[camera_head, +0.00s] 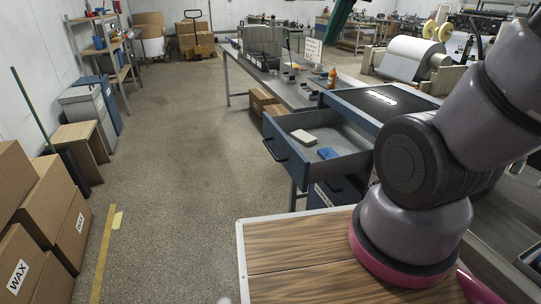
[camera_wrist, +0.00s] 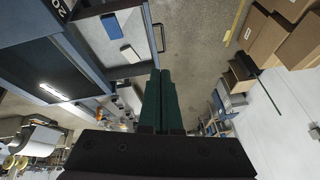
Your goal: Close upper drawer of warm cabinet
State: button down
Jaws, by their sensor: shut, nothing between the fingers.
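The upper drawer (camera_head: 345,163) of the blue cabinet (camera_head: 372,103) is pulled out to the left. Its dark handle (camera_head: 273,150) is on the blue front panel. Inside lie a white block (camera_head: 304,137) and a blue block (camera_head: 328,153). The wrist view shows the open drawer (camera_wrist: 139,70) at upper left, with its handle (camera_wrist: 159,38) just beyond my fingertips in the picture. My gripper (camera_wrist: 161,76) has its dark green fingers together, empty and apart from the handle.
A wood-topped surface (camera_head: 285,265) is in the foreground. Cardboard boxes (camera_head: 262,99) sit behind the drawer, beside the long grey table (camera_head: 292,92). The floor (camera_head: 190,150) left of the drawer is clear.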

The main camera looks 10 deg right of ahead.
jog(key=w+a+f+n+g+h, duration=0.3)
jog(key=w+a+f+n+g, duration=0.1)
jog(key=w+a+f+n, duration=0.7)
jog(key=w+a+f+n+h, duration=0.3)
jog(key=a+f+n, duration=0.2)
jog(key=f, duration=0.6)
jog(key=w+a+f+n+h, duration=0.3)
jog(key=a+f+n, duration=0.2)
jog(key=f, duration=0.6)
jog(key=w+d+r+x, duration=0.1)
jog(key=x, duration=1.2)
jog(key=shift+d, duration=0.55)
jog(key=shift+w, duration=0.1)
